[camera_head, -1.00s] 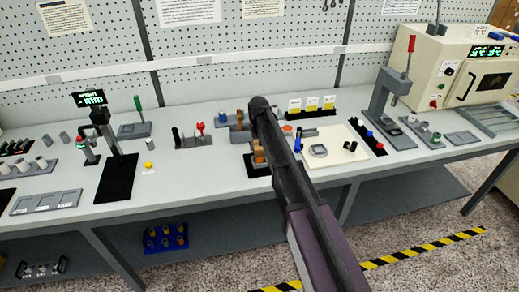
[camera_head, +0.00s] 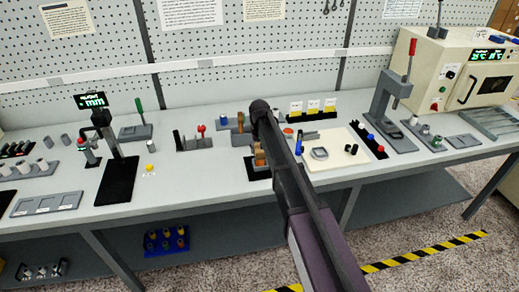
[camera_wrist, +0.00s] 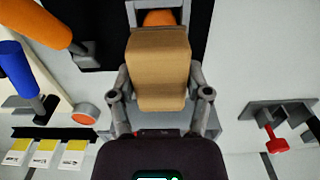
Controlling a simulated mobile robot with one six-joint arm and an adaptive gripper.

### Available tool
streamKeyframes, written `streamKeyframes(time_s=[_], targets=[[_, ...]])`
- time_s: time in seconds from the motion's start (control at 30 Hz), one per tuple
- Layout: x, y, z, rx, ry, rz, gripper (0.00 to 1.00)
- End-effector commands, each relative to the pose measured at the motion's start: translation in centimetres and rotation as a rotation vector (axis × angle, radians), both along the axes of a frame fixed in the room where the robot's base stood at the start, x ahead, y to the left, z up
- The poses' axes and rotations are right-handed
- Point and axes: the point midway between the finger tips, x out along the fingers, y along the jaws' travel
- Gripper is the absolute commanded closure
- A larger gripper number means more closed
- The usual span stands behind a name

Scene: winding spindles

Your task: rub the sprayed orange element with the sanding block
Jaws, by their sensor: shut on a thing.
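My gripper (camera_wrist: 160,95) is shut on a tan sanding block (camera_wrist: 158,65), with one finger on each side of it. An orange element (camera_wrist: 158,17) shows just beyond the block's far edge in a grey holder on a black base. The block overlaps it in the wrist view, and I cannot tell whether they touch. A larger orange cylinder (camera_wrist: 40,22) is at the upper left of the wrist view. Any spray on the orange surface cannot be made out.
A blue-handled tool (camera_wrist: 20,72) and yellow-and-white cards (camera_wrist: 44,150) are at the left of the wrist view. A red knob (camera_wrist: 276,137) on a grey stand is at the right. In the head view a pale tray (camera_head: 345,160) and a lever press (camera_head: 392,100) stand to the right.

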Motion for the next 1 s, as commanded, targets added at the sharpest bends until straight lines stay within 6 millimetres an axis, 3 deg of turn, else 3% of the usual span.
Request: streamKeyframes(time_s=[0.5, 1.0], targets=[[-3.2, -0.9, 0.2, 0.000, 0.001, 0.000, 0.75], [-3.6, -1.0, 0.2, 0.000, 0.001, 0.000, 0.75]])
